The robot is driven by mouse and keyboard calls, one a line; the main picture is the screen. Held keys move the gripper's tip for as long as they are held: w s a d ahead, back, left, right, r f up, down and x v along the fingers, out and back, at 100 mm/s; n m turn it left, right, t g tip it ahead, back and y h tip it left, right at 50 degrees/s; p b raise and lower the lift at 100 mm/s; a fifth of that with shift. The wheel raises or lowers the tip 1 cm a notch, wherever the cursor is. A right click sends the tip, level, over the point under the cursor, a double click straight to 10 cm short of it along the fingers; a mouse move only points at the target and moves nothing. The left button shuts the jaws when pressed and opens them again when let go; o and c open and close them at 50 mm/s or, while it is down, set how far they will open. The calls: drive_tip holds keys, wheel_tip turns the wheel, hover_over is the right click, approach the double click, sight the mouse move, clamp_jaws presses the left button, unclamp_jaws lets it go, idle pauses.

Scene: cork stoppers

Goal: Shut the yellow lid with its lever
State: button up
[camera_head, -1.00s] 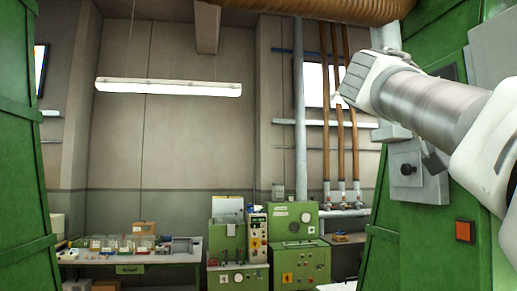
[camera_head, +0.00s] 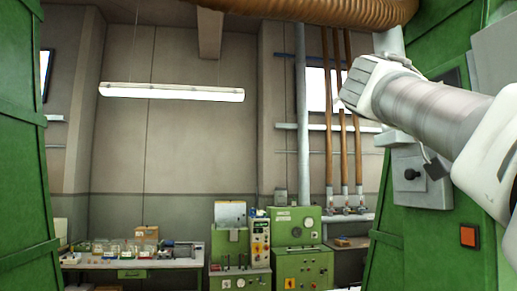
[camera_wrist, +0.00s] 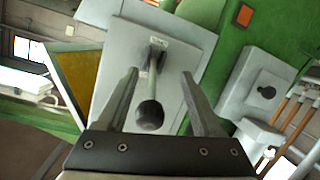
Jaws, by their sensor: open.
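In the wrist view, a lever (camera_wrist: 159,84) with a black ball knob (camera_wrist: 149,115) sticks out of a pale grey plate (camera_wrist: 190,45). My gripper (camera_wrist: 158,74) is open, with one finger on each side of the lever. The knob lies between the fingers, near the palm. I cannot tell whether a finger touches the lever. The lever and the yellow panel do not show in the head view, and neither do my fingers.
A grey box with a black knob (camera_head: 410,174) is on the green wall at right, beside my arm; the wrist view shows it too (camera_wrist: 265,92). An orange square (camera_head: 468,236) is below it. A bench (camera_head: 190,262) and green machines (camera_head: 295,225) stand farther back.

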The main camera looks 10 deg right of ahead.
drive_tip(key=p+v, duration=0.1)
drive_tip(key=v, duration=1.6)
drive_tip(key=shift+f, duration=0.15)
